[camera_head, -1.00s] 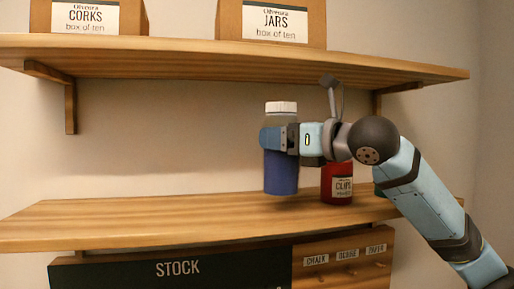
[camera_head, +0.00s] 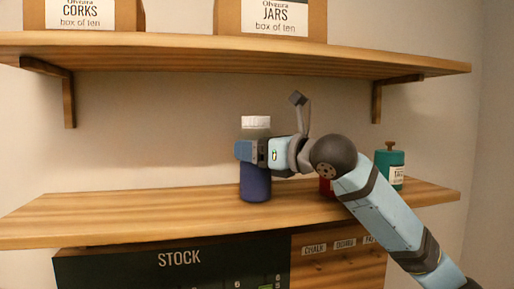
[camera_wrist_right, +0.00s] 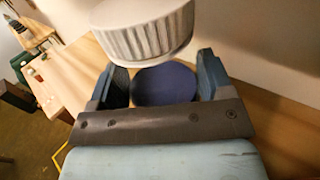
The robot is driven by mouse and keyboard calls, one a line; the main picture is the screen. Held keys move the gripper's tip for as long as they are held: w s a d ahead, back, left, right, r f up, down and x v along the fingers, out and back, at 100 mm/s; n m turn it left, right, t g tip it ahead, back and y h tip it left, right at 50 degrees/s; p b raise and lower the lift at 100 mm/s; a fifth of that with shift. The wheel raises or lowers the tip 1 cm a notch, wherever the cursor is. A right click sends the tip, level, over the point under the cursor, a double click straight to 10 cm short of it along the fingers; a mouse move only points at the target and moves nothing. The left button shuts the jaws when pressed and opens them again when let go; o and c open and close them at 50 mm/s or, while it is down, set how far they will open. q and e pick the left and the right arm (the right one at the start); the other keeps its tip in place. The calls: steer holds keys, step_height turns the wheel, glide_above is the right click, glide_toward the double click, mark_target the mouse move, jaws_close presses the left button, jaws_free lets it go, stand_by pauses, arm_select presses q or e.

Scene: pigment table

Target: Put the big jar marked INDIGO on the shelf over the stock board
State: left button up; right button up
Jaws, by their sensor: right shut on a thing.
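The big jar (camera_head: 255,186) is dark blue below with a white ribbed lid, and stands upright in my right gripper (camera_head: 250,152). No INDIGO label shows from this side. The gripper is shut around the jar's upper part. The jar's base is at the surface of the lower shelf (camera_head: 120,215), which hangs over the stock board (camera_head: 110,272); I cannot tell if it touches. In the right wrist view the white lid (camera_wrist_right: 145,28) sits above the jar's blue body (camera_wrist_right: 165,84), between the two fingers. My left gripper is not in view.
A red tin (camera_head: 326,187) stands right of the jar, mostly hidden behind my right arm. A teal container (camera_head: 390,168) stands at the shelf's right end. The upper shelf (camera_head: 180,48) carries boxes marked CORKS (camera_head: 80,14) and JARS (camera_head: 272,16). The lower shelf's left half is clear.

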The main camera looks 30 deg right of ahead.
steer(key=o, duration=1.4)
steer(key=shift+f, duration=0.1)
steer(key=o, duration=0.3)
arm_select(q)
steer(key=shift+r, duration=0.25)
arm_select(e)
steer(key=shift+r, duration=0.2)
arm_select(q)
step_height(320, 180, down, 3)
steer(key=b, duration=0.3)
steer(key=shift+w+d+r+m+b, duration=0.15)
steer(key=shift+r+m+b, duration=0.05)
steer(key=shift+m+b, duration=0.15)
arm_select(e)
steer(key=v, duration=1.2)
